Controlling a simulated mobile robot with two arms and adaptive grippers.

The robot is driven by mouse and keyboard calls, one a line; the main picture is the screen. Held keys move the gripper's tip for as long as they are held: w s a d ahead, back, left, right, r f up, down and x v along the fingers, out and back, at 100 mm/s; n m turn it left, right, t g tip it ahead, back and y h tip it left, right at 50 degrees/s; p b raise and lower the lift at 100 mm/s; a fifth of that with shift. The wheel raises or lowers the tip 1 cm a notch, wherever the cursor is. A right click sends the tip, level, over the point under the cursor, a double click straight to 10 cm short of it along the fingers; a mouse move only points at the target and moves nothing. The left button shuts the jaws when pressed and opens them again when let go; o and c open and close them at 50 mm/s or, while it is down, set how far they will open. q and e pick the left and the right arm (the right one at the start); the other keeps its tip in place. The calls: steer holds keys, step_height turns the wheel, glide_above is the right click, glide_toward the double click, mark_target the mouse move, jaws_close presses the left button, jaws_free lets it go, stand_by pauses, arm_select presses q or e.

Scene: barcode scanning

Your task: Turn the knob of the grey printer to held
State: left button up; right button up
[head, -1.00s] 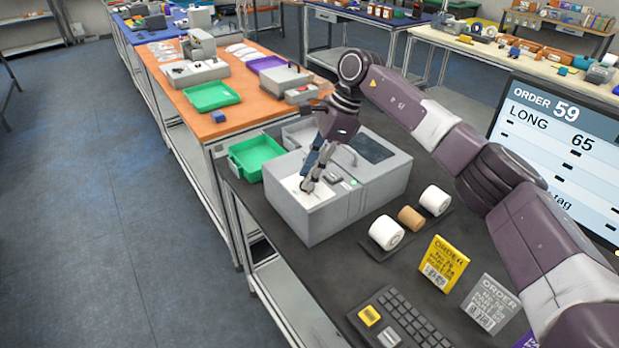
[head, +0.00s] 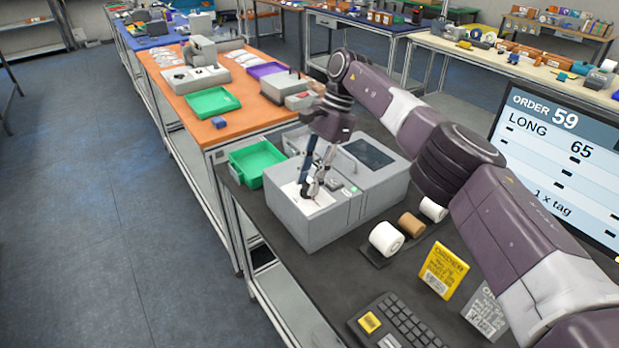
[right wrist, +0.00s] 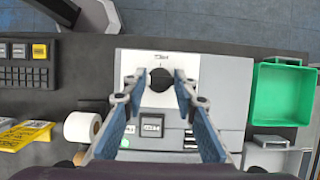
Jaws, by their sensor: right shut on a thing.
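The grey printer (head: 374,208) stands on the dark bench; it also shows in the right wrist view (right wrist: 215,84). Its round black knob (right wrist: 161,79) sits on a white panel (right wrist: 146,96). My right gripper (right wrist: 161,82) comes down over this panel, its two fingers shut on opposite sides of the knob. In the head view, the right gripper (head: 309,190) covers most of the knob. Small lettering lies beside the knob, too small to read, so I cannot tell its setting. My left gripper is not in view.
A green tray (head: 240,176) lies beyond the printer. Tape rolls (head: 386,238), a yellow order card (head: 442,270), a keyboard (head: 405,322) and an order screen (head: 560,150) stand on the near side. An orange bench (head: 240,122) adjoins the far end.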

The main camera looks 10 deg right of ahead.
stand_by(0.3)
steer(key=o, duration=1.2)
steer(key=shift+c, duration=0.2)
step_height(320, 180, up, 10)
steer(key=shift+r, duration=0.1)
